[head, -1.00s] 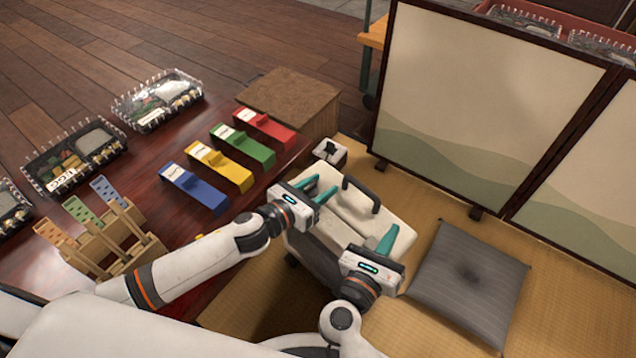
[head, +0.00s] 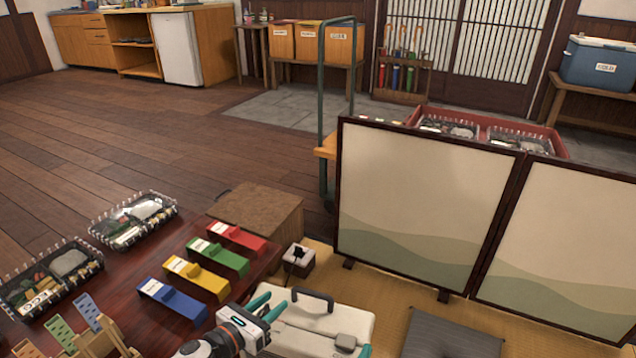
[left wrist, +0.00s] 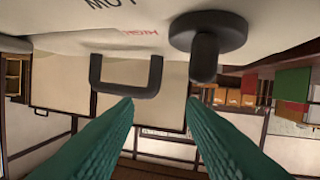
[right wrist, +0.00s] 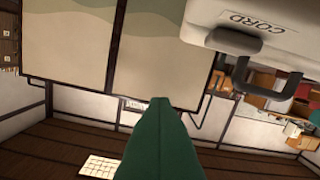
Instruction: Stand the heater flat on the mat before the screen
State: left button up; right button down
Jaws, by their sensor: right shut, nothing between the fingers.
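The heater (head: 318,322) is a pale box with a dark carry handle, at the bottom of the head view; its lower part is cut off. In the left wrist view its pale face (left wrist: 150,42) shows the handle and a dark round knob. The right wrist view shows a face labelled CORD (right wrist: 255,25). My left gripper (head: 274,302) is open at the heater's left side, with nothing between its fingers. My right gripper (head: 365,350) shows only a teal tip at the heater's right; its fingers are shut and empty. The folding screen (head: 420,205) stands behind on the mat (head: 395,297).
A grey cushion (head: 450,340) lies right of the heater. A small dark-topped box (head: 298,262) sits behind it. The low table (head: 125,285) at left holds coloured blocks and lunch boxes. A brown box (head: 258,212) stands beyond it. Bare mat shows before the screen.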

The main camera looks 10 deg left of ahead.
notch_tip(320, 180, up, 6)
jog(key=p, duration=0.4)
jog(key=shift+f, duration=0.15)
